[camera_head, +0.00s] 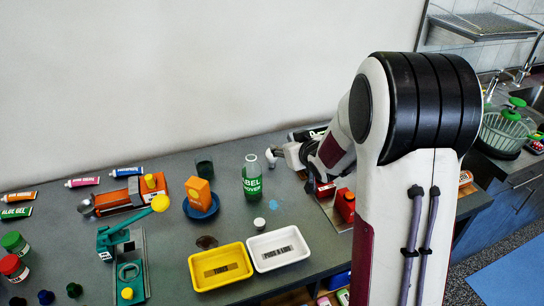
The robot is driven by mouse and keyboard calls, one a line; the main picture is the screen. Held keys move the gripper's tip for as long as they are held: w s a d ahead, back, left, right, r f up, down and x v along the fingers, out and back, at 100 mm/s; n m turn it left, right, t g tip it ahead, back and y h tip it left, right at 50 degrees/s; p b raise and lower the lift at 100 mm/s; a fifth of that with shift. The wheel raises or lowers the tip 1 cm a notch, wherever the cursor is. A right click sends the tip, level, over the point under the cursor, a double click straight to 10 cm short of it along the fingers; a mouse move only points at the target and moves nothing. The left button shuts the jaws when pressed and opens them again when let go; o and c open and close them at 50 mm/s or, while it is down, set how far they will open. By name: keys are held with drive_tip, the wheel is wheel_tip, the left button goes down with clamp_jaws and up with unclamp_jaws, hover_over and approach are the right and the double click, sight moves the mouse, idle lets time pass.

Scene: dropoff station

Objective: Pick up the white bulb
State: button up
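My gripper (279,151) is small in the view, at the end of my arm near the back wall, pointing left. It is above the table, just right of the green-labelled bottle. A small pale rounded piece (271,160) shows at its tip. It could be the white bulb or part of a finger; I cannot tell which. The finger gap is too small to make out. No other thing in view is clearly a bulb. A small white-topped round item (259,223) stands on the table behind the white tray.
A bottle labelled green (252,184) stands close to my gripper. A yellow tray (221,284) and a white tray (278,267) lie at the front. An orange box (198,190) sits on a blue dish. Tubes, jars and tools crowd the left. Red containers (345,204) stand beside my arm.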

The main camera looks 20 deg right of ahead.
sight(272, 158)
drive_tip(key=shift+w+d+f+t+y, duration=0.1)
drive_tip(key=shift+w+f+t+y, duration=0.35)
drive_tip(key=shift+f, duration=0.75)
drive_tip(key=shift+w+d+f+y, duration=0.1)
drive_tip(key=shift+w+f+y, duration=0.1)
drive_tip(key=shift+w+f, duration=0.8)
drive_tip(key=shift+w+d+f+t+y, duration=0.1)
drive_tip(key=shift+w+f+t+y, duration=0.2)
drive_tip(key=shift+f, duration=1.1)
drive_tip(key=shift+w, duration=0.2)
drive_tip(key=shift+x, duration=1.15)
drive_tip(key=shift+a+f, duration=0.1)
drive_tip(key=shift+f, duration=0.05)
drive_tip(key=shift+w+a+f, duration=0.25)
drive_tip(key=shift+w+f, duration=0.25)
drive_tip(key=shift+w, duration=0.1)
drive_tip(key=shift+w+a+f, duration=0.3)
drive_tip(key=shift+w+f, duration=0.2)
drive_tip(key=shift+w, duration=0.1)
drive_tip(key=shift+x, duration=1)
drive_tip(key=shift+d, duration=0.1)
drive_tip(key=c, duration=1)
